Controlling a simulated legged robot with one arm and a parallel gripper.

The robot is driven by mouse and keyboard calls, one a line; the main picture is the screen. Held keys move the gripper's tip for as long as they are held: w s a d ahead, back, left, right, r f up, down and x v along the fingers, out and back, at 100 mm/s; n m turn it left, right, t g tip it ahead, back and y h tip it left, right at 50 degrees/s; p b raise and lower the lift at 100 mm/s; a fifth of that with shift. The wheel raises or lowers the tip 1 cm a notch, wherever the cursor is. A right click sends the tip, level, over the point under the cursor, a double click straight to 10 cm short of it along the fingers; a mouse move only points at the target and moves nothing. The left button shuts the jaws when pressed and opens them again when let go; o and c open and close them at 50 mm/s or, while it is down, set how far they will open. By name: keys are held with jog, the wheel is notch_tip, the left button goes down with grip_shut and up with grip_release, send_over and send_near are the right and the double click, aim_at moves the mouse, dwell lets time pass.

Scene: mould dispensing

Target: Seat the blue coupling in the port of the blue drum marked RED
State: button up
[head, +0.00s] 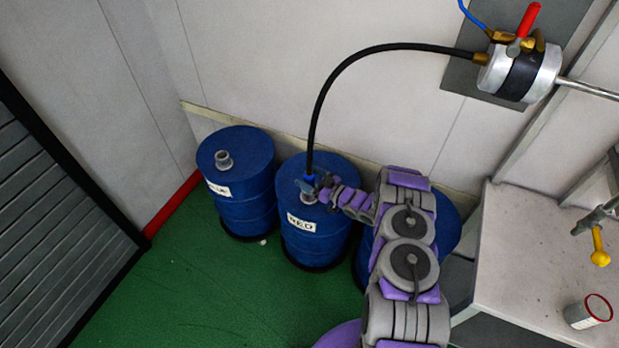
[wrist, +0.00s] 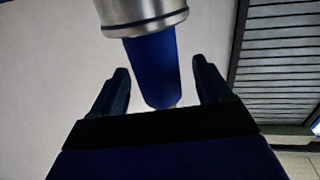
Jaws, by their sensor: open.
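The blue coupling (head: 309,179) is on the end of a black hose, upright at the port (head: 309,198) of the blue drum marked RED (head: 301,243). In the wrist view the coupling (wrist: 154,72) meets a silver metal collar (wrist: 143,14). How deep it sits cannot be told. My gripper (head: 314,187) is over the drum top. In the wrist view its two fingers (wrist: 161,85) are apart, one on each side of the coupling, with gaps showing. My gripper partly hides the port in the head view.
Another blue drum (head: 237,190) with a bare port stands to the left; a third (head: 446,225) is partly behind my arm. The black hose (head: 345,70) arches to a wall-mounted cylinder (head: 519,72). A bench (head: 510,260) with a cup (head: 588,312) is at right. Green floor (head: 200,300) is open.

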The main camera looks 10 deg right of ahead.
jog(key=p+v, duration=0.3)
jog(key=v, duration=1.4)
jog(key=shift+d+p, duration=0.2)
jog(key=shift+p, duration=0.2)
jog(key=shift+f, duration=0.1)
